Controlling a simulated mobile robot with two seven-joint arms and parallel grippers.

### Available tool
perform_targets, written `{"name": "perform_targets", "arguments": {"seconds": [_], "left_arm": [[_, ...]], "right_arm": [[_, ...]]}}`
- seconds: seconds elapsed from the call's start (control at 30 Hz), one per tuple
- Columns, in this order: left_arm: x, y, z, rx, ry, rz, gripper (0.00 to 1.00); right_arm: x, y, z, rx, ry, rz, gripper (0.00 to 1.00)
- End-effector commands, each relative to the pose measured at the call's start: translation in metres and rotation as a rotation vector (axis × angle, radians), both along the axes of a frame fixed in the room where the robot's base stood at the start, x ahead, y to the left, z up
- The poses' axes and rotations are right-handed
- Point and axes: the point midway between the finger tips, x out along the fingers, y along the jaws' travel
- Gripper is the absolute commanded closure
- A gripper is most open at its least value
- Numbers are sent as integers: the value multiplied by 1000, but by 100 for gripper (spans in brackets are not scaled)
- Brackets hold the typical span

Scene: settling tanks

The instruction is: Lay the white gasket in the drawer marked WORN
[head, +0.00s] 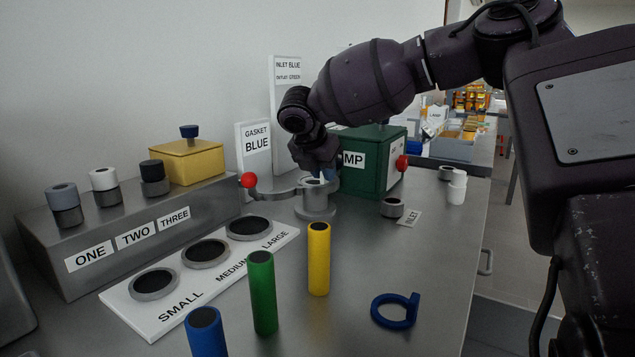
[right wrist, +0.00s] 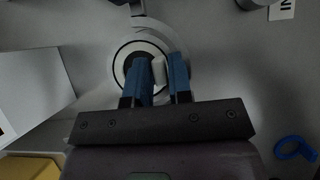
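The white gasket (right wrist: 158,70) shows in the right wrist view as a pale upright tab, with a light ring around it on a round grey fitting. In the head view this fitting (head: 315,206) stands beside the red-knobbed lever, its top partly hidden by my gripper. My right gripper (head: 318,178) points down at the fitting. Its blue fingers (right wrist: 160,75) stand close on both sides of the tab and appear shut on it. The gasket still seems seated at the fitting. I see no drawer marked WORN. My left gripper is not in view.
A green pump box (head: 370,160) stands right behind the fitting, and a GASKET BLUE sign (head: 256,148) behind it. The red-knobbed lever (head: 249,181) reaches left. Yellow (head: 319,260), green (head: 263,295) and blue (head: 206,333) cylinders stand in front. A blue ring (head: 394,312) lies at right.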

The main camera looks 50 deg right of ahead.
Motion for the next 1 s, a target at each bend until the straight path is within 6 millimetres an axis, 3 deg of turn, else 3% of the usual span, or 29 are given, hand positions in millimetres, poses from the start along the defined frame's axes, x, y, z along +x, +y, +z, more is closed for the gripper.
{"name": "perform_targets", "arguments": {"seconds": [0.07,0.2,0.57,0.77,1.0], "left_arm": [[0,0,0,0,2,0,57],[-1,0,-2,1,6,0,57],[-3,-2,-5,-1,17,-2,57],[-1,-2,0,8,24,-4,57],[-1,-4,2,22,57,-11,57]], "right_arm": [[0,0,0,0,0,0,83],[0,0,0,0,0,0,100],[0,0,6,-1,-1,-1,100],[-1,0,37,0,-8,-2,100],[-1,0,99,-1,-9,-1,100]]}}
